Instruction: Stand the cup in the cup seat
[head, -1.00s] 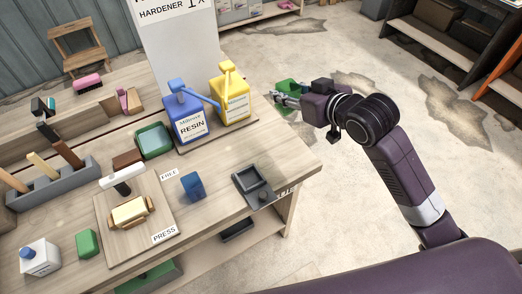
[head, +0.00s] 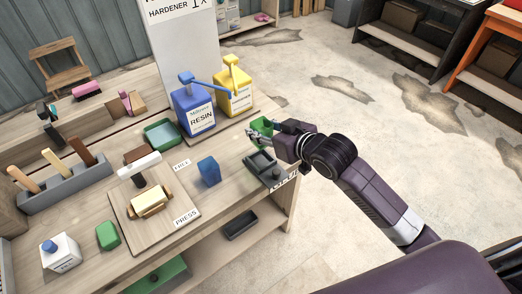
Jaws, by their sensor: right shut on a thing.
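A green cup (head: 259,125) is in my right gripper (head: 266,128), whose fingers are shut on it. The fingers and wrist hide part of the cup, and I cannot tell exactly how upright it is. In the picture it shows just above and beside a dark grey square holder (head: 264,168) near the right end of the bench, which looks like the cup seat. The cup appears apart from this holder. My left gripper is not in view.
The blue resin jug (head: 194,112) and yellow hardener jug (head: 234,92) stand behind the cup. A blue block (head: 209,171) lies left of the holder. A green tray (head: 162,134) and a press board (head: 128,212) are further left. Open floor lies to the right.

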